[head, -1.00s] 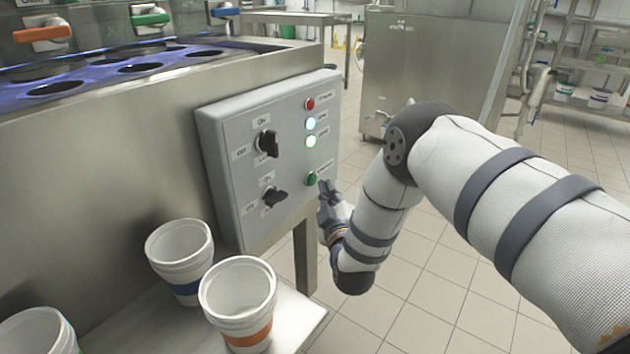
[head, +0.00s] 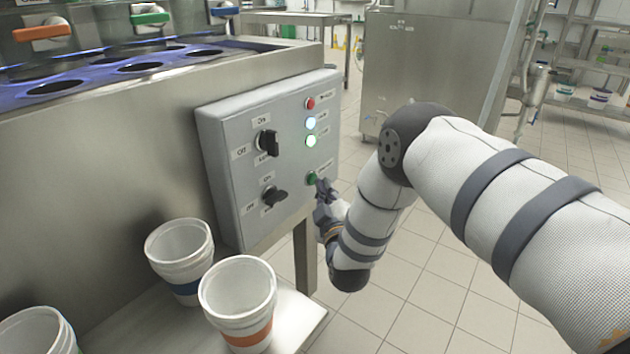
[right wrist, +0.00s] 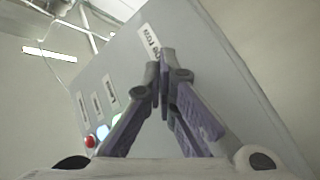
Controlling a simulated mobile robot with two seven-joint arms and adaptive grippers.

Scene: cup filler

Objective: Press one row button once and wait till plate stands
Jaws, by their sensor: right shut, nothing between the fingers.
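The grey control box (head: 230,160) is fixed to the side of the steel machine. It carries a red button (head: 310,103), two lit round buttons (head: 310,123) and a green button (head: 312,178), plus two black rotary switches (head: 268,142). My right gripper (head: 321,186) is shut and empty, with its fingertips at the green button; I cannot tell whether they touch it. In the right wrist view the closed fingers (right wrist: 165,75) hide the green button, and the red button (right wrist: 91,141) shows at lower left. My left gripper is not in view. The plate (head: 60,92) with round holes glows blue at upper left.
White cups with blue (head: 180,250) and orange (head: 238,300) bands stand on a steel shelf below the box, and another cup (head: 38,335) is at lower left. Coloured handles (head: 150,18) hang above the plate. The tiled floor to the right is clear.

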